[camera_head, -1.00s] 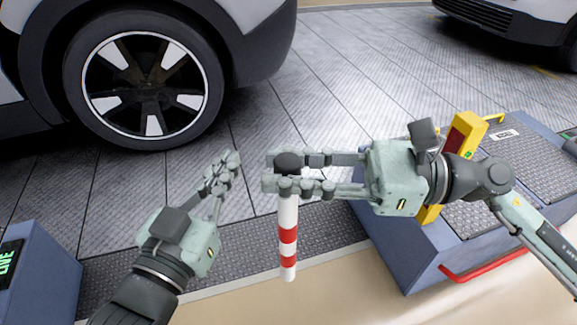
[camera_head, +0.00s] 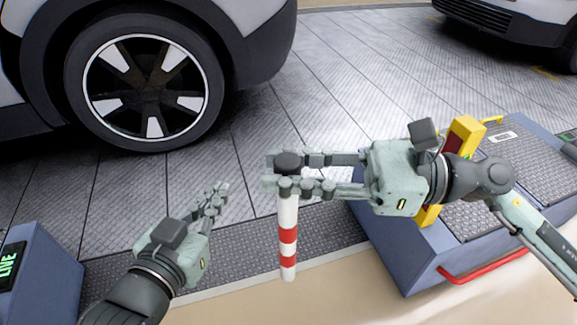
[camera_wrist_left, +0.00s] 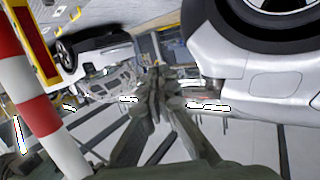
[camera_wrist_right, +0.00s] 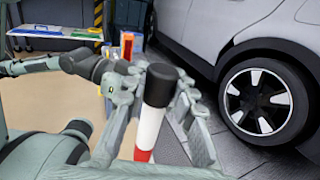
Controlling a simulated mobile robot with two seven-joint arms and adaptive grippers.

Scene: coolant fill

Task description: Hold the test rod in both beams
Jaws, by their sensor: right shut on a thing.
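The test rod (camera_head: 288,215) has red and white bands and a black top. My right gripper (camera_head: 278,172) is shut on it just under the black top, and the rod hangs upright with its lower end free. The black top also shows between the fingers in the right wrist view (camera_wrist_right: 160,85). My left gripper (camera_head: 217,197) is empty, its fingers together, to the left of the rod and apart from it. In the left wrist view the rod (camera_wrist_left: 40,105) crosses the left side. A yellow post with a dark red face (camera_head: 462,135) stands behind my right arm. No beams are visible.
A blue-grey cabinet with a green LIVE display (camera_head: 12,265) stands at lower left. A blue-grey base with tread plates and a red rail (camera_head: 485,267) stands at right. A car wheel (camera_head: 145,92) is at upper left. The grey floor between is clear.

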